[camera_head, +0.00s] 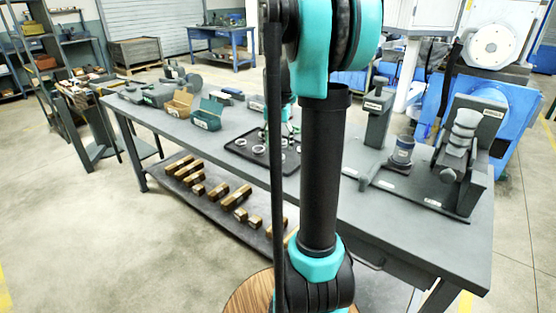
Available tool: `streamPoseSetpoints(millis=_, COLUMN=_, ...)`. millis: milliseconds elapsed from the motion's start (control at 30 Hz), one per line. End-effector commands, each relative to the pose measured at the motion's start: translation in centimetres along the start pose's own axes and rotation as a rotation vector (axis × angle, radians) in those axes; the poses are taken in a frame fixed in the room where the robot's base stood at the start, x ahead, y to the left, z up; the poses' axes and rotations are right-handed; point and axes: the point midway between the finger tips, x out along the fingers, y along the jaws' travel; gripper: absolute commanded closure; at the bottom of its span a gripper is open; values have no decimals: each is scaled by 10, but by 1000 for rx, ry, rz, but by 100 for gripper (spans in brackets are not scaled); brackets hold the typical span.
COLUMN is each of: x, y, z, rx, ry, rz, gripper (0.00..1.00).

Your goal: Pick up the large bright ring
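A dark tray (240,155) lies on the grey workbench near the middle and holds several small bright rings. One bright ring (259,149) lies near the tray's middle, and another bright ring (241,142) lies to its left. I cannot tell which ring is the large one at this size. My gripper (280,137) is over the tray, pointing down, and is mostly hidden behind my own arm. Its fingers are too small and covered to show whether they are open or shut, or whether they touch a ring.
An open teal box (208,115) and an ochre box (179,105) stand left of the tray. A grey ring-grinding device (459,160) and a small cylinder (402,150) stand on the right. Bench room is clear at the front right.

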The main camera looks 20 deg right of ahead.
Motion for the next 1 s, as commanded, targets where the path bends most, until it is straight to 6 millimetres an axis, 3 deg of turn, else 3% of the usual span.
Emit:
streamPoseSetpoints(millis=167, x=11, y=-1, z=-1, rx=0, ry=0, rz=0, gripper=31)
streamPoseSetpoints(millis=467, x=50, y=-3, z=-3, rx=0, ry=0, rz=0, gripper=31)
streamPoseSetpoints(millis=767, x=55, y=-3, z=-3, rx=0, ry=0, rz=0, gripper=31)
streamPoseSetpoints(millis=1000, x=55, y=-3, z=-3, rx=0, ry=0, rz=0, gripper=60)
